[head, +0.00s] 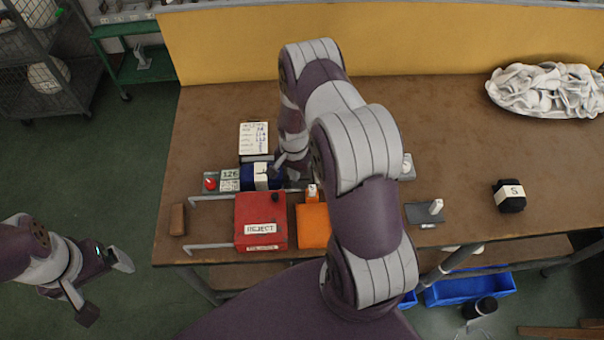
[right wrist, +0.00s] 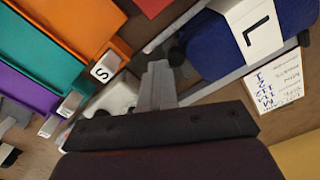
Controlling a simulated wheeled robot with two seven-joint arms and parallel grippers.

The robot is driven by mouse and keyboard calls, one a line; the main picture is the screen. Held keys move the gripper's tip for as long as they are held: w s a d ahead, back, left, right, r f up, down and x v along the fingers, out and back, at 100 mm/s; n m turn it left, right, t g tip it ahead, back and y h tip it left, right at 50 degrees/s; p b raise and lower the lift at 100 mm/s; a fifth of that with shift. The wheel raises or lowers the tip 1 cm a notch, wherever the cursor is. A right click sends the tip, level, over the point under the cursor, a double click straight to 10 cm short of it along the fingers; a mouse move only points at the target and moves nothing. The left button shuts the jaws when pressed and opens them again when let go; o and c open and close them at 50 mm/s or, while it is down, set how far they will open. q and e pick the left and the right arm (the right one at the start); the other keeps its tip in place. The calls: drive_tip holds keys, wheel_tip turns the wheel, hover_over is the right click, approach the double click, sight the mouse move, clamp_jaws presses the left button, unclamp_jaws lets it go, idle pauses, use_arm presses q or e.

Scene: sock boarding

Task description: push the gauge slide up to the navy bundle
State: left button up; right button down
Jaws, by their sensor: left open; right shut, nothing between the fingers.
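The navy bundle (head: 249,176) lies behind the red box, with a white band around it. In the right wrist view the navy bundle (right wrist: 208,48) fills the top right, and its band reads L. A metal rail edge (right wrist: 222,78) runs beside it. A dark rounded knob (right wrist: 178,52) shows by the bundle's near end; I cannot tell whether it belongs to the gauge slide. My right gripper (head: 279,166) is shut and empty close to the bundle's right end; its grey fingers (right wrist: 157,82) show in the right wrist view. My left gripper (head: 108,285) is open and empty over the floor.
A small display (head: 230,175) and red button (head: 210,183) sit left of the bundle. A red REJECT box (head: 261,215) and orange bin (head: 313,226) stand in front.

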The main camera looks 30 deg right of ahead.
drive_tip(key=shift+s+d, duration=0.1)
drive_tip(key=shift+d, duration=0.2)
wheel_tip(320, 180, up, 7)
drive_tip(key=p, duration=0.5)
drive_tip(key=shift+d, duration=0.1)
